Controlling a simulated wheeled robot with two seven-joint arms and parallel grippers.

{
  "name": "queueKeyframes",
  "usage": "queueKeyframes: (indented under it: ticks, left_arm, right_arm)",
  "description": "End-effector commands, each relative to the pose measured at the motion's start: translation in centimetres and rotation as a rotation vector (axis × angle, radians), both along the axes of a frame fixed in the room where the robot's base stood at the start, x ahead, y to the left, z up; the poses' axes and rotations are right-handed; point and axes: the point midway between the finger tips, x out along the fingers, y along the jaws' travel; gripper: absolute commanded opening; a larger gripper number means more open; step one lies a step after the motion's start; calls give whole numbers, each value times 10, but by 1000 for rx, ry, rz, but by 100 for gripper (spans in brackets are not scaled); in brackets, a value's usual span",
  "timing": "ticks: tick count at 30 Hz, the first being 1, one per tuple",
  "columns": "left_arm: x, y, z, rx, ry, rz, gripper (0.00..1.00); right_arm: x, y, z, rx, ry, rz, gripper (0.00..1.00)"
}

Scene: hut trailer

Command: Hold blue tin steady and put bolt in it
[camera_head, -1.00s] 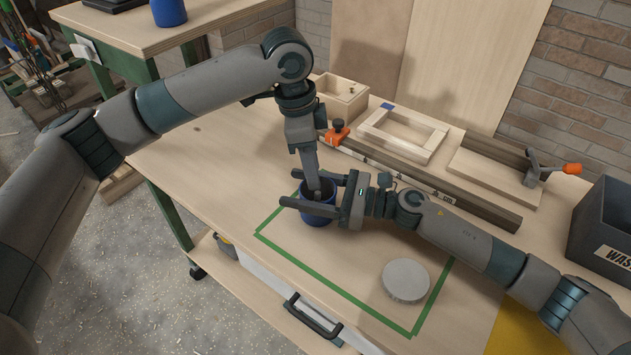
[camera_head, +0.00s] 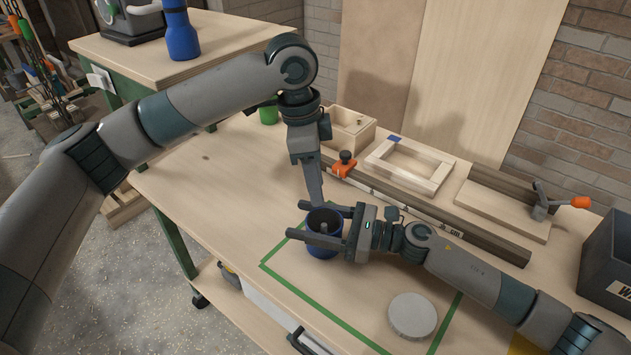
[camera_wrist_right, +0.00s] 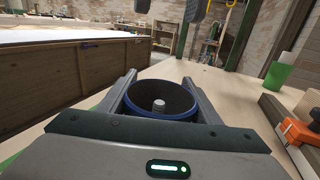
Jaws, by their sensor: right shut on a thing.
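The blue tin (camera_head: 326,249) stands upright on the bench inside the green tape outline, and its open mouth shows in the right wrist view (camera_wrist_right: 180,117). My right gripper (camera_head: 318,222) is shut on the tin, one finger on each side. The bolt (camera_wrist_right: 158,104) is inside the tin with its end pointing up; it also shows in the head view (camera_head: 323,228). My left gripper (camera_head: 316,204) hangs just above the tin, pointing down. In the right wrist view its two fingertips (camera_wrist_right: 168,8) are apart with nothing between them.
A round grey disc (camera_head: 413,316) lies on the bench right of the tin. Behind are a wooden frame (camera_head: 410,165), a small wooden box (camera_head: 347,132), a long rail with an orange clamp (camera_head: 344,166) and a dark bin (camera_head: 607,255). The bench left of the tin is clear.

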Motion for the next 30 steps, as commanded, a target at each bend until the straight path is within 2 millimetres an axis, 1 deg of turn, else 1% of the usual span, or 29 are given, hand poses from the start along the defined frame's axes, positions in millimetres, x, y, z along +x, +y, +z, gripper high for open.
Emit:
queueKeyframes:
  ticks: [5,6,8,9,17,22,26,30]
  left_arm:
    - [0,0,0,0,0,0,32]
    - [0,0,0,0,0,0,32]
    - [0,0,0,0,0,0,32]
    - [0,0,0,0,0,0,32]
    - [0,0,0,0,0,0,32]
    - [0,0,0,0,0,0,32]
    - [0,0,0,0,0,0,32]
    - [0,0,0,0,0,0,32]
  right_arm:
    - [0,0,0,0,0,0,33]
    - [0,0,0,0,0,0,60]
    - [0,0,0,0,0,0,74]
    - [0,0,0,0,0,0,79]
    - [0,0,0,0,0,0,79]
    - [-1,-5,0,0,1,-1,79]
    - [-3,-16,-1,-1,1,-2,79]
    - [-8,-35,-1,-2,1,-2,79]
